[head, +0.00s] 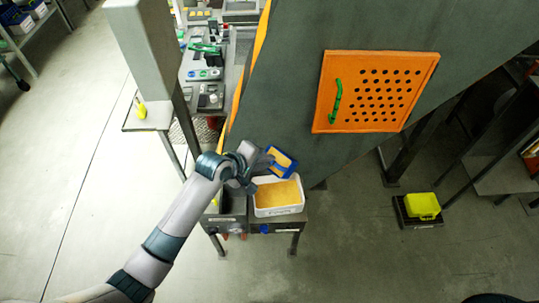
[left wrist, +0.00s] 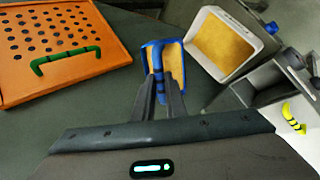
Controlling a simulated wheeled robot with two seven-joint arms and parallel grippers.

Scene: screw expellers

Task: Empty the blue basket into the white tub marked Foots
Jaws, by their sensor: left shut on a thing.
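The blue basket (head: 292,171) is in my left gripper (head: 263,164), just behind the white tub's back edge in the head view. In the left wrist view the fingers (left wrist: 160,88) are shut on the basket's blue handle (left wrist: 157,58). Tan material shows inside the basket (left wrist: 147,57) on both sides of the handle. The basket looks tilted in the head view. The white tub (head: 280,211) holds a broad layer of tan material; its front label is too small to read. It also shows in the left wrist view (left wrist: 262,31). My right gripper is not in view.
A large dark green machine panel with an orange perforated door (head: 340,121) and green handle (head: 336,100) rises beside the basket. The tub stands on a dark bench (head: 263,228). A yellow box (head: 422,206) sits on a low platform at right. Grey floor at left is open.

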